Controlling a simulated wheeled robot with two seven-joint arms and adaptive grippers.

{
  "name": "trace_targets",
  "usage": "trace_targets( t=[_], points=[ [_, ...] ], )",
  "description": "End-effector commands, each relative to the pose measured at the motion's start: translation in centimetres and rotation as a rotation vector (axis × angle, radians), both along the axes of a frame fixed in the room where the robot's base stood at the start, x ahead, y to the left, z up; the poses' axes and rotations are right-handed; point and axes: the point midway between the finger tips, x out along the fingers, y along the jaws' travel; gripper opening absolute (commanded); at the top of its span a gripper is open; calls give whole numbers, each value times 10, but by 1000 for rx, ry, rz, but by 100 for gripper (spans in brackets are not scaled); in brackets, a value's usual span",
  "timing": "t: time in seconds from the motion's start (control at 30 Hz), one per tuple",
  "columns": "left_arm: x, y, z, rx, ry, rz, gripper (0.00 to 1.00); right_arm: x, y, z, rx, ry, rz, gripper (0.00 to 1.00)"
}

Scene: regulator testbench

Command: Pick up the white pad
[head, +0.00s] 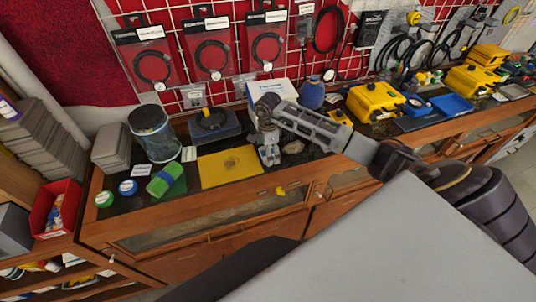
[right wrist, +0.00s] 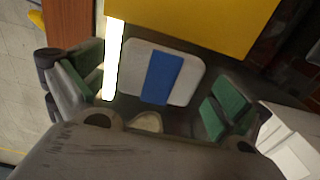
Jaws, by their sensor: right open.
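The white pad (right wrist: 186,82), a rounded white rectangle with a blue band across its middle, lies on the dark countertop in the right wrist view. My right gripper (right wrist: 165,78) is open above it. Its two green-lined fingers are on either side of the pad, with visible gaps, and nothing is held. In the head view, my right gripper (head: 269,158) points down at the counter beside the yellow mat (head: 229,167). The pad cannot be made out there; the gripper seems to hide it. My left gripper is not in view.
A beige stone-like piece (head: 293,147) lies right of the gripper. A white box (head: 272,90) and blue container (head: 312,93) stand behind. Yellow cases (head: 375,101) stand at right. The yellow mat is bare.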

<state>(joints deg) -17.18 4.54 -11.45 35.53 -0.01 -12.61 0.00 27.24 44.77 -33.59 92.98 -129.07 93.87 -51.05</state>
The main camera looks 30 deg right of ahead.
Motion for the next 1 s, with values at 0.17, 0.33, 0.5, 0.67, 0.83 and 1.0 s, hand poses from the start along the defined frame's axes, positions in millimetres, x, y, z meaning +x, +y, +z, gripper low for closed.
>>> trace_targets(
  t=[0.17, 0.33, 0.5, 0.67, 0.83, 1.0],
  points=[
    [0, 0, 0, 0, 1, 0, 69, 0, 0, 0, 0, 0, 0, 100],
    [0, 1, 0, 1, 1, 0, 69, 0, 0, 0, 0, 0, 0, 96],
    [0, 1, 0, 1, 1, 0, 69, 0, 0, 0, 0, 0, 0, 74],
    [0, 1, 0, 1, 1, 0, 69, 0, 0, 0, 0, 0, 0, 54],
    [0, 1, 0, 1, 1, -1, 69, 0, 0, 0, 0, 0, -1, 52],
    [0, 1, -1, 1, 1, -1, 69, 0, 0, 2, 0, 0, -1, 52]
  ],
)
